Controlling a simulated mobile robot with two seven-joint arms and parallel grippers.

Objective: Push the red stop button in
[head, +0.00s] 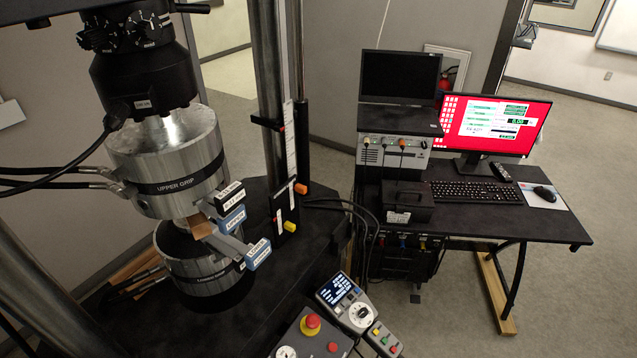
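The red stop button (312,321) is a round mushroom head on a yellow collar. It sits on top of a dark grey control box (293,341) at the bottom edge of the head view. The button stands up above its collar; whether it is latched in cannot be told. The lower part of the box is cut off by the frame. Neither of my grippers is in view, and nothing touches the button.
A smaller red button (333,347) is on the same box. A handset with a screen (338,291) and a small coloured-button panel (382,338) lie to the right. The testing machine's upper grip (165,165) and column (268,90) stand behind left. A desk (480,215) stands at right.

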